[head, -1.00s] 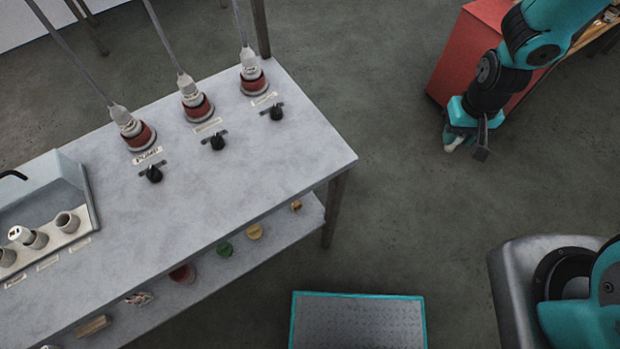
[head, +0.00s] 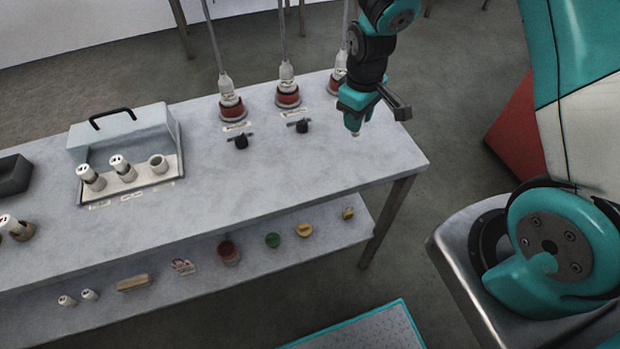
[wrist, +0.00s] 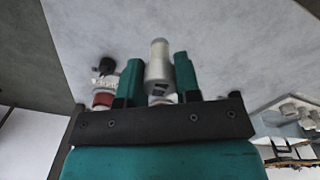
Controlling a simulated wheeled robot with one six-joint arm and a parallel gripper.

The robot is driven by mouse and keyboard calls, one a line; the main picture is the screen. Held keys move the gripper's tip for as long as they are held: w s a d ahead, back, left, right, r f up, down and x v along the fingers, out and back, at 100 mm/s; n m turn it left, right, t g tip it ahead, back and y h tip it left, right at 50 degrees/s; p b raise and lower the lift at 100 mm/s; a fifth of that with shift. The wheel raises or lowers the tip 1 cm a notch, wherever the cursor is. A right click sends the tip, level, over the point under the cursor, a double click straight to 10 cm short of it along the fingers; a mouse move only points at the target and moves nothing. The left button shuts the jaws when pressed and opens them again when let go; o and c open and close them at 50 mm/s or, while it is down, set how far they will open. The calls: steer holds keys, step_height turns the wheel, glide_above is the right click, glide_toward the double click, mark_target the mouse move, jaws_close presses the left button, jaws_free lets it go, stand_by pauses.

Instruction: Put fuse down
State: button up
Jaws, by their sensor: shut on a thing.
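My gripper (head: 355,128) is above the right end of the grey table, in front of the rightmost red-based plug. In the wrist view my gripper (wrist: 159,80) is shut on a whitish cylindrical fuse (wrist: 159,62), its teal fingers on either side of it. In the head view only a small pale tip of the fuse (head: 355,134) shows below the fingers. Two white fuses, one on the left (head: 91,178) and one in the middle (head: 123,168), stand in the holder of the open-lidded box. The holder's right socket (head: 158,164) looks empty.
The grey table (head: 270,185) has clear room in its middle and front right. Red-based plugs (head: 232,107) with cables and black knobs (head: 240,141) line the back. A dark tray (head: 14,174) is at far left. The lower shelf (head: 200,270) holds small items.

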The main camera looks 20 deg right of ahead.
steer(key=s+a+r+n+b, duration=0.1)
steer(key=a+r+n+b, duration=0.3)
steer(key=r+n, duration=0.4)
steer(key=s+a+r+n+b, duration=0.1)
steer(key=a+r+n+b, duration=0.3)
steer(key=n, duration=0.6)
steer(key=f, duration=1.2)
steer(key=d+f+b, duration=0.1)
steer(key=f, duration=0.5)
steer(key=shift+s+f, duration=0.15)
steer(key=shift+f, duration=0.15)
steer(key=o, duration=1)
